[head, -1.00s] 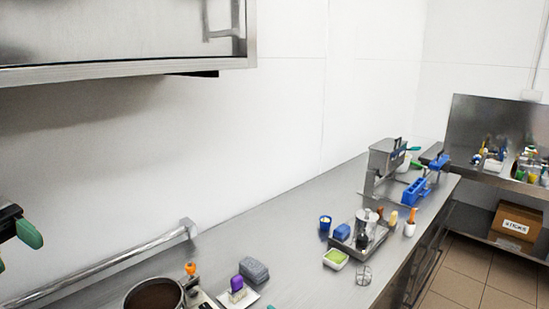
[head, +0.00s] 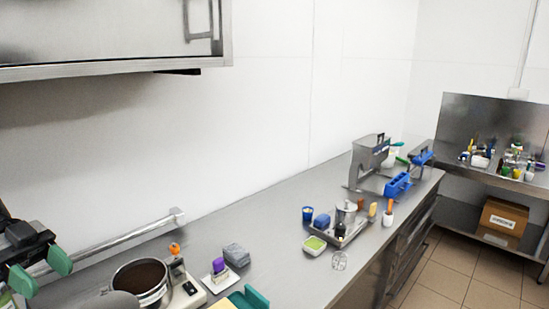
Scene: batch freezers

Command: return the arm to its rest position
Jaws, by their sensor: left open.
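My left gripper (head: 42,270) is at the lower left of the head view, with two green fingertips apart and nothing between them. It is left of a round metal pot (head: 166,290) with dark brown contents. Part of my left arm is cut off by the picture's left edge. My right gripper is not in view.
A scale-like device (head: 188,288) stands right of the pot. A white tray (head: 226,284) with a purple-topped item, a grey block (head: 235,255) and a green-filled dish (head: 314,246) are on the steel counter (head: 275,205). A metal cabinet (head: 110,70) hangs above.

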